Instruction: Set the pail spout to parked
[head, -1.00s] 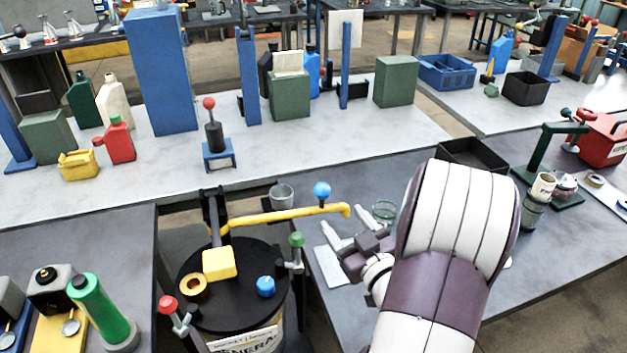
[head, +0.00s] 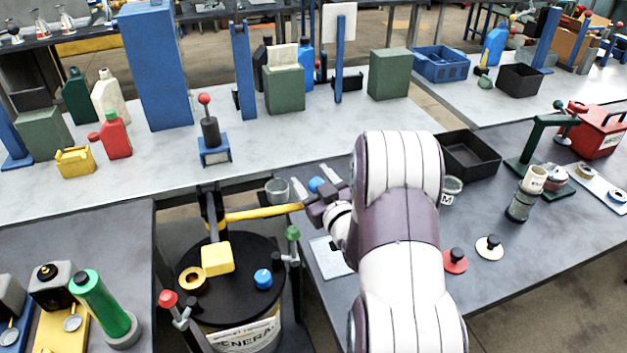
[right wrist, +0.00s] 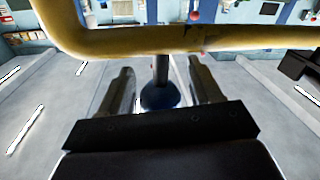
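The pail (head: 235,335) is a dark-lidded drum standing in the gap between the tables. Its yellow spout pipe (head: 262,213) runs from a black post over the lid out to the right, and its far end is hidden by my right gripper. A blue ball knob (head: 316,184) on the spout shows between the fingers of my right gripper (head: 315,182). In the right wrist view the fingers (right wrist: 161,80) stand apart on either side of the blue knob (right wrist: 160,97) and its stem, with gaps visible. The yellow pipe (right wrist: 120,42) crosses just beyond the fingertips. My left gripper is not in view.
A glass beaker (head: 277,190) stands behind the spout. Green-knobbed (head: 293,233) and red-knobbed (head: 168,299) clamps flank the pail. On the right table are a black tray (head: 470,160), a red disc (head: 455,262) and a white disc (head: 489,248).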

